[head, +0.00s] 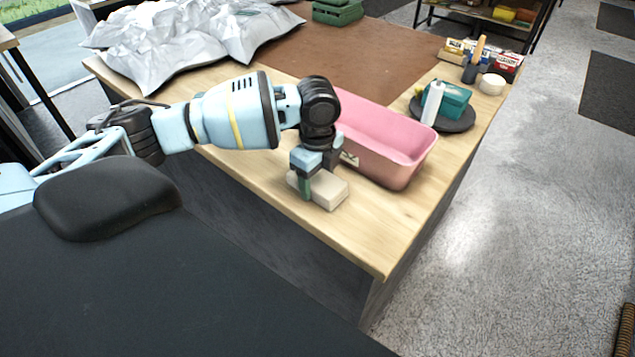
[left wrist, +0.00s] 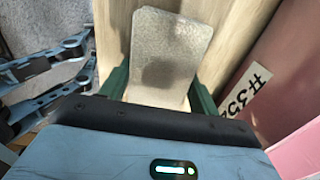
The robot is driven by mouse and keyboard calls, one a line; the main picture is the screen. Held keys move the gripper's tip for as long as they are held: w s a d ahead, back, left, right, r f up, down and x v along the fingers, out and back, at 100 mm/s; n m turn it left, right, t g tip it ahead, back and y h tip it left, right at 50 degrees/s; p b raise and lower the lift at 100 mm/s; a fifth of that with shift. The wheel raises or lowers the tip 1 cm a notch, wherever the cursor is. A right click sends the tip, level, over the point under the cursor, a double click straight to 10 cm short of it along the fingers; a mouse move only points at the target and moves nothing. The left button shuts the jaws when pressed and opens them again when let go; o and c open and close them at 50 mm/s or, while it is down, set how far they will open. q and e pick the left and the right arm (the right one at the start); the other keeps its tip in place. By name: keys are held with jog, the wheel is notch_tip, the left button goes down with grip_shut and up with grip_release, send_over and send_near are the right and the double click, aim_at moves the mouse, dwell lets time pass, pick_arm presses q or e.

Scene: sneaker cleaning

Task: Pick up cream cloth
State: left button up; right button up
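The cream cloth (head: 332,191) is a folded, flat pad near the front edge of the wooden table, beside the pink bin (head: 401,148). My left gripper (head: 318,182) is pointed down at it, with its green fingers spread wide. In the left wrist view the cloth (left wrist: 172,45) lies between the two fingertips (left wrist: 159,88), one on each side. I cannot tell whether the fingers touch it. The gripper hides part of the cloth in the head view. My right gripper is not in view.
The pink bin stands close to the right of my left gripper. A dark round tray (head: 457,122) holds a teal box (head: 453,99) and a white bottle (head: 432,103). Crumpled silver sheeting (head: 190,40) lies at the back left. The table's front right corner is clear.

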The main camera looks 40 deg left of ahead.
aim_at(318, 182)
pick_arm(q)
jog(key=c, duration=0.4)
jog(key=shift+r, duration=0.1)
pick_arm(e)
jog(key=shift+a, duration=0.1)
